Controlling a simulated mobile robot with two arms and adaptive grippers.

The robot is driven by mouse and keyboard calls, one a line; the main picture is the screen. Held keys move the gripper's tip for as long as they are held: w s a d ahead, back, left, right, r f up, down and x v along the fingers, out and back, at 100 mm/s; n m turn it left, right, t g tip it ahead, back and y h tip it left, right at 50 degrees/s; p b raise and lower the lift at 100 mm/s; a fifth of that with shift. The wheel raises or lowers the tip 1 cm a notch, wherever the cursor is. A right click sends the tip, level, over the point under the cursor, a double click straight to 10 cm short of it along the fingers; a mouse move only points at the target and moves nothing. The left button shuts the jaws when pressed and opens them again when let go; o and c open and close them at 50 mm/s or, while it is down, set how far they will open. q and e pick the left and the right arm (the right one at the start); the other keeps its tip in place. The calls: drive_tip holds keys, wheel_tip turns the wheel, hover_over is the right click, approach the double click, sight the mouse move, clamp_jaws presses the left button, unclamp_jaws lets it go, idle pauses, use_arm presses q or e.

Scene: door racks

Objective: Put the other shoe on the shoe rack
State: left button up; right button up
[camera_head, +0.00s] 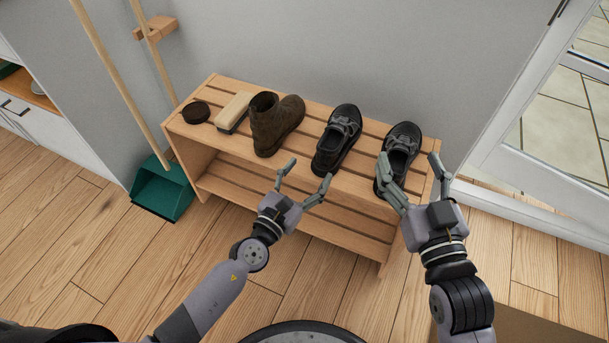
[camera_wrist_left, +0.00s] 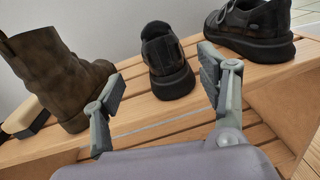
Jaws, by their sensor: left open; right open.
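Two black shoes stand on the top slats of the wooden shoe rack (camera_head: 215,155). One black shoe (camera_head: 338,138) is right of the brown boot; the other black shoe (camera_head: 402,140) is near the rack's right end. Both show in the left wrist view, the nearer-middle one (camera_wrist_left: 166,65) and the right-end one (camera_wrist_left: 255,28). My left gripper (camera_head: 305,174) is open and empty, in front of the rack below the middle shoe. My right gripper (camera_head: 410,162) is open at the right-end shoe. One of its fingers overlaps that shoe's left side; I cannot tell whether they touch.
A brown boot (camera_head: 274,122), a brush (camera_head: 234,112) and a dark round tin (camera_head: 196,112) sit on the rack's left part. A green dustpan (camera_head: 162,188) with a long handle stands at its left. The lower shelf looks bare where visible. A glazed door is at right.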

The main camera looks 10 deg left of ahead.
use_arm(q)
drive_tip(key=s+a+r+m+y, duration=0.1)
drive_tip(key=r+m, duration=0.4)
drive_tip(key=m, duration=0.6)
drive_tip(key=s+a+r+m+t+y, duration=0.1)
drive_tip(key=s+a+r+m, duration=0.3)
drive_tip(key=m, duration=0.6)
drive_tip(key=s+a+r+m+y, duration=0.1)
drive_tip(key=s+a+r+m, duration=0.2)
drive_tip(key=r+m, duration=0.4)
drive_tip(key=shift+a+m+t, duration=0.3)
drive_tip(key=shift+a+m, duration=0.25)
drive_tip(key=shift+m, duration=1.75)
drive_tip(key=shift+r, duration=0.1)
